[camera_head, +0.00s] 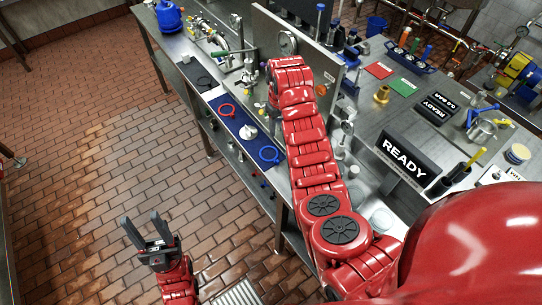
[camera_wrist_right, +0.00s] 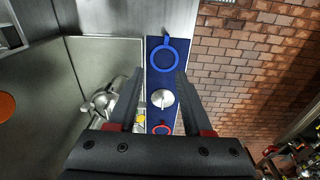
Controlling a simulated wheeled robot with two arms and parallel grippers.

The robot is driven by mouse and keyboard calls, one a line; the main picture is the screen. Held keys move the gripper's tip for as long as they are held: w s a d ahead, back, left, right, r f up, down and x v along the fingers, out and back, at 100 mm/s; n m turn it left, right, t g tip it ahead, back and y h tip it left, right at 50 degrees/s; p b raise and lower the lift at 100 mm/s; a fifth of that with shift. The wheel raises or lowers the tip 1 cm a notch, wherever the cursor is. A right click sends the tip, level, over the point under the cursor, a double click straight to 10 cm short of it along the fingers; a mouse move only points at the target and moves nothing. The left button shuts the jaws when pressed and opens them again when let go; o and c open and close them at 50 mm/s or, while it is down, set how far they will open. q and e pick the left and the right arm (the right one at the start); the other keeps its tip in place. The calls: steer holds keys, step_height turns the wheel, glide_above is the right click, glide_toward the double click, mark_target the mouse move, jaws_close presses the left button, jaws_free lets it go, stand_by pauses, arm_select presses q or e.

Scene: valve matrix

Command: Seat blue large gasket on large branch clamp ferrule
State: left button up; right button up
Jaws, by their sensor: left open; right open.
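The blue large gasket (camera_head: 269,154) is a flat ring lying at the near end of a dark blue mat (camera_head: 241,119) on the bench. It also shows with its tab in the right wrist view (camera_wrist_right: 151,60). My right gripper (camera_wrist_right: 159,77) is open and empty above the mat; the blue gasket lies just beyond its fingertips. In the head view the right arm hides most of that gripper. My left gripper (camera_head: 148,232) is open and empty over the floor, away from the bench. I cannot tell which metal fitting is the large branch clamp ferrule.
A silver conical part (camera_head: 248,132) and a red ring (camera_head: 226,110) lie on the same mat; a black ring (camera_head: 205,81) lies farther back. A metal fitting (camera_wrist_right: 102,101) stands beside the mat. An upright panel with a gauge (camera_head: 288,42) rises behind. The tiled floor at left is clear.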

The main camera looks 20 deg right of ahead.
steer(key=s, duration=0.1)
steer(key=b, duration=0.9)
glide_above(277, 160)
steer(key=shift+g, duration=0.3)
steer(key=f, duration=1)
steer(key=shift+s+d, duration=0.15)
steer(key=shift+d, duration=0.05)
steer(key=shift+f+p, duration=0.25)
steer(key=shift+p, duration=0.45)
steer(key=shift+f, duration=0.5)
steer(key=shift+a+f+p, duration=0.1)
steer(key=shift+f+p, duration=0.3)
steer(key=shift+p, duration=0.35)
steer(key=f, duration=0.1)
steer(key=f+p, duration=0.1)
steer(key=shift+w+a+f, duration=0.15)
steer(key=shift+w+f, duration=0.05)
steer(key=shift+f, duration=0.1)
steer(key=shift+f+p, duration=0.3)
steer(key=shift+f, duration=0.6)
jaws_close()
